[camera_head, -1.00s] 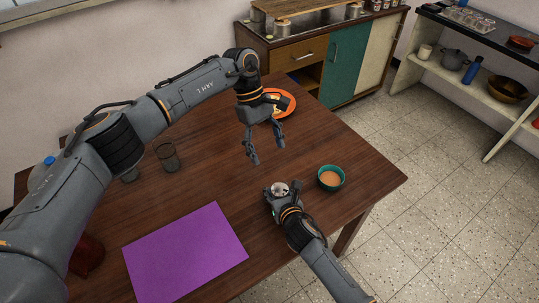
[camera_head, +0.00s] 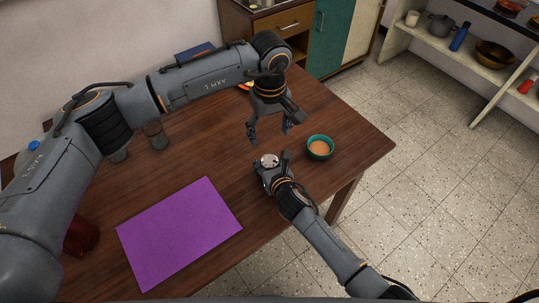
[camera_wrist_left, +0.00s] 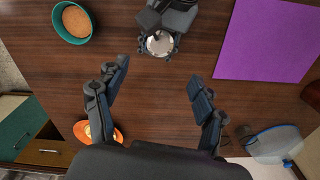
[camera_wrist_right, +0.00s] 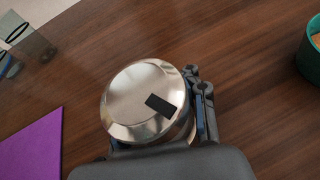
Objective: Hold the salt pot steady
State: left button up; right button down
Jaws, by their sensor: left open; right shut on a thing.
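The salt pot (camera_head: 269,160) is a round, shiny steel pot standing on the wooden table near its right end. In the right wrist view its top (camera_wrist_right: 135,88) fills the middle, with a small dark rectangle on it. My right gripper (camera_head: 273,167) is shut on the pot; one finger shows along its right side in the right wrist view. My left gripper (camera_head: 270,131) is open and empty, pointing down above and beyond the pot. In the left wrist view the pot (camera_wrist_left: 159,43) shows ahead, between the directions of the two open fingers (camera_wrist_left: 158,78).
A teal bowl (camera_head: 320,147) with orange-brown contents stands right of the pot. A purple mat (camera_head: 180,233) lies to the left. Glass tumblers (camera_head: 156,136) stand behind the mat. An orange plate (camera_wrist_left: 84,131) shows in the left wrist view. Table between mat and pot is clear.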

aim_at(270, 160)
pick_arm(q)
notch_tip(270, 160, down, 11)
jog(key=shift+f, duration=0.1)
jog(key=shift+c, duration=0.2)
jog(key=c, duration=1.1)
jog(key=shift+n, duration=2.3)
jog(key=shift+c, duration=0.2)
jog(key=o, duration=1.2)
